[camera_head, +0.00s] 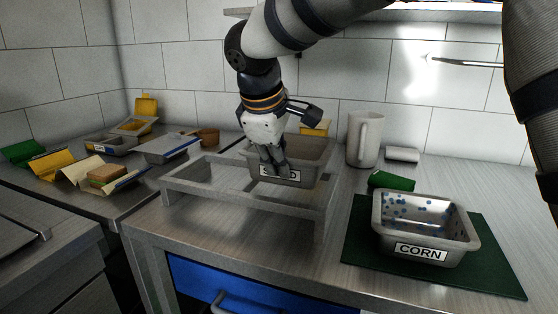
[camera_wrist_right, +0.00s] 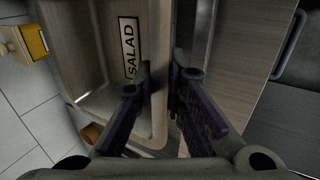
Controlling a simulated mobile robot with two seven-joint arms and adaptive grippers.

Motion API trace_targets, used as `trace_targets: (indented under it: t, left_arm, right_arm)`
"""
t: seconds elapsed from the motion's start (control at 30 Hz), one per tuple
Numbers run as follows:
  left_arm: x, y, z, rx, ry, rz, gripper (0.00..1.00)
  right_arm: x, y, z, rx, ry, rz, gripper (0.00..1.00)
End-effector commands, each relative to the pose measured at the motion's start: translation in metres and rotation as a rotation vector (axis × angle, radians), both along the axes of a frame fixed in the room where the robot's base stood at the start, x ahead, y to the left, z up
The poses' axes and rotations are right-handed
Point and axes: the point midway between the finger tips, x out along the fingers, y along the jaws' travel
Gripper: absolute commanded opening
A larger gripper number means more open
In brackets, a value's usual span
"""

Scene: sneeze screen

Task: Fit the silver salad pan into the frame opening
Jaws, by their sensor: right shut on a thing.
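The silver salad pan (camera_head: 308,178) is at the right-hand opening of the grey frame (camera_head: 185,188) in the head view. Its SALAD label is partly covered by my right gripper (camera_head: 274,166), which is shut on the pan's near wall. The right wrist view shows the pan's SALAD label (camera_wrist_right: 130,45) and the right gripper's fingers (camera_wrist_right: 160,78) on either side of its wall. I cannot tell whether the pan's rim rests on the frame. The frame's left opening is empty. My left gripper is not in view.
A CORN pan (camera_head: 422,228) stands on a dark green mat (camera_head: 490,262) to the right. A white pitcher (camera_head: 364,140) and a green item (camera_head: 391,181) stand nearby. A sandwich (camera_head: 105,173) and several containers are at left. A blue drawer (camera_head: 215,285) is below.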

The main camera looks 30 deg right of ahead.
Motion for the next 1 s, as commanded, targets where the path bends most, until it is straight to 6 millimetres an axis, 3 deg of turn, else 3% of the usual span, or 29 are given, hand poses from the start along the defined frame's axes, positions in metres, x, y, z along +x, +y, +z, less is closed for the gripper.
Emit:
trace_targets:
  t: [1.0]
  left_arm:
    - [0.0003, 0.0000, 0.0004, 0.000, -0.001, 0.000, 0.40]
  right_arm:
    - [0.0004, -0.0002, -0.0036, -0.003, -0.004, 0.002, 0.00]
